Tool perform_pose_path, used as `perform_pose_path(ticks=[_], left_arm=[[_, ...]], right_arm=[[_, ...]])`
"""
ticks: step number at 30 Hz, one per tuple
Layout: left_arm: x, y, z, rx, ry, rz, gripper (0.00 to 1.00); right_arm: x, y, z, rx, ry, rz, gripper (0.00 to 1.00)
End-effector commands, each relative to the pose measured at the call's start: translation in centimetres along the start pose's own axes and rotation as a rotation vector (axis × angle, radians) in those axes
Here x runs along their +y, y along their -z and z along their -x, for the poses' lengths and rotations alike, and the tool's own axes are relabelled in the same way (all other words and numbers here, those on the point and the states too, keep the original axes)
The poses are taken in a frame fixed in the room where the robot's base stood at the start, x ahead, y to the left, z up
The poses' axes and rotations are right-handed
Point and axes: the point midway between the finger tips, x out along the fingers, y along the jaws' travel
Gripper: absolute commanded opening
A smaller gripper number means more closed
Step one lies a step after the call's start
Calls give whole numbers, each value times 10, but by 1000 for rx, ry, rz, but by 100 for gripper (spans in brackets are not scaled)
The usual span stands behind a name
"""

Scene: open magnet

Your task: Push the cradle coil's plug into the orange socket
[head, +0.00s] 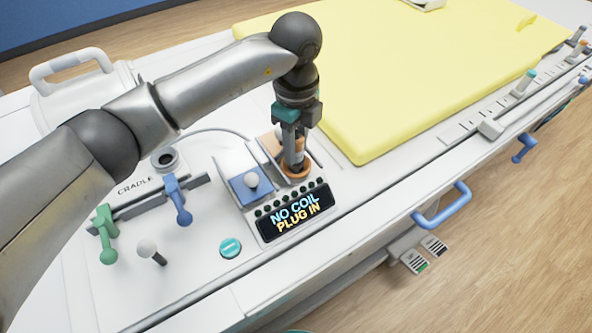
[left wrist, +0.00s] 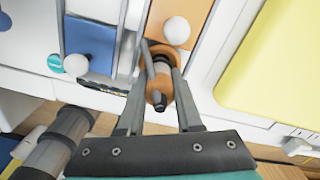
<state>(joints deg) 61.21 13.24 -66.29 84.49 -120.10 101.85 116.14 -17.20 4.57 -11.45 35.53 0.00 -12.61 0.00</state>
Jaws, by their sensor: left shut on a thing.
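My left gripper (head: 293,150) points straight down and is shut on the plug (head: 299,152). The orange socket (head: 297,177) is a ring on the connector panel, directly below the fingers. It also shows around the plug in the left wrist view (left wrist: 153,98). The fingers hide how deep the plug sits. The panel display (head: 295,207) reads "NO COIL PLUG IN". A grey cable runs left toward the part marked CRADLE (head: 135,187).
A blue cover with a white knob (head: 251,181) is left of the socket, and another orange cover (head: 267,142) lies behind it. The yellow mattress (head: 400,80) is at the right. Blue (head: 178,200) and green (head: 105,235) levers stand at the left.

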Motion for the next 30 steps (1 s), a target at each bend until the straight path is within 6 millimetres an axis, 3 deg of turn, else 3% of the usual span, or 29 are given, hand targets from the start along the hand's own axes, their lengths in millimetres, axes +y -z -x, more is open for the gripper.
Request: perform_pose_path(ticks=[30], left_arm=[[0, 0, -19, 0, 0, 0, 0]], right_arm=[[0, -1, -12, 0, 0, 0, 0]])
